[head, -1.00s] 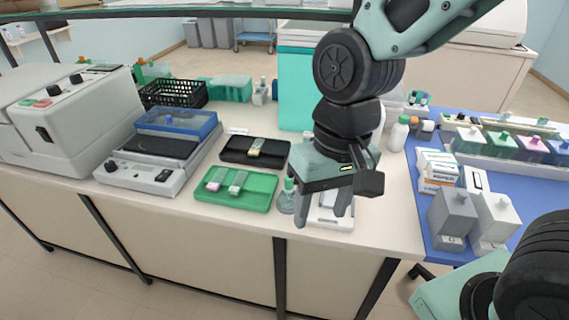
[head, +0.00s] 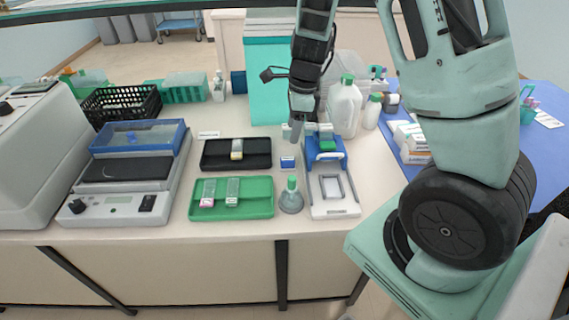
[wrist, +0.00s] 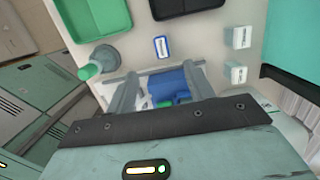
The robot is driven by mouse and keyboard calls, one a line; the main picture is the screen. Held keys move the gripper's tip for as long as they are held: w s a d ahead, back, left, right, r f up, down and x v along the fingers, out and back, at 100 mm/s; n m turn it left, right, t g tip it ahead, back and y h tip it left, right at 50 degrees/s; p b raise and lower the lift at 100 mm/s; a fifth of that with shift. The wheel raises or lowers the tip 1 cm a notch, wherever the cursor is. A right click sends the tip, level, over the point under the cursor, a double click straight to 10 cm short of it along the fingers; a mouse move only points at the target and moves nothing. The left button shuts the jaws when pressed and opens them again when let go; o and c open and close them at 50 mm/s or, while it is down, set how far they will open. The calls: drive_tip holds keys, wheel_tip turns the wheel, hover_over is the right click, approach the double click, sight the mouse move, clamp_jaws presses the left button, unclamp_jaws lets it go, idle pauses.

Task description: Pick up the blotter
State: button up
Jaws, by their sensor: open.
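A blue piece with a green top, which I take to be the blotter (head: 325,153), stands at the back of a white framed plate (head: 334,207) near the right end of the bench. It also shows in the wrist view (wrist: 172,84), between my fingers and partly hidden by the gripper body. My gripper (head: 312,132) is open above and around the back of it. In the wrist view my gripper (wrist: 162,73) has one finger on each side of the blue piece. I cannot tell whether they touch it.
A green-capped flask (head: 290,197) stands left of the white plate, with a small blue-and-white box (head: 288,162) behind it. Green tray (head: 262,207) and black tray (head: 218,160) lie further left. White jug (head: 344,108) and teal box (head: 266,80) stand behind.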

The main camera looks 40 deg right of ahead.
hover_over(288, 158)
drive_tip(key=f, duration=0.6)
drive_tip(key=shift+s+f, duration=0.25)
drive_tip(key=shift+s, duration=0.1)
drive_tip(key=shift+w+a+f, duration=0.1)
drive_tip(key=shift+w+f, duration=0.05)
drive_tip(key=shift+f, duration=1.2)
drive_tip(key=shift+w+f, duration=0.15)
drive_tip(key=shift+f, duration=1.15)
drive_tip(key=c, duration=1.1)
drive_tip(key=shift+c, duration=0.2)
wheel_tip(288, 158, up, 10)
drive_tip(key=shift+r+p, duration=0.1)
drive_tip(key=shift+p, duration=0.25)
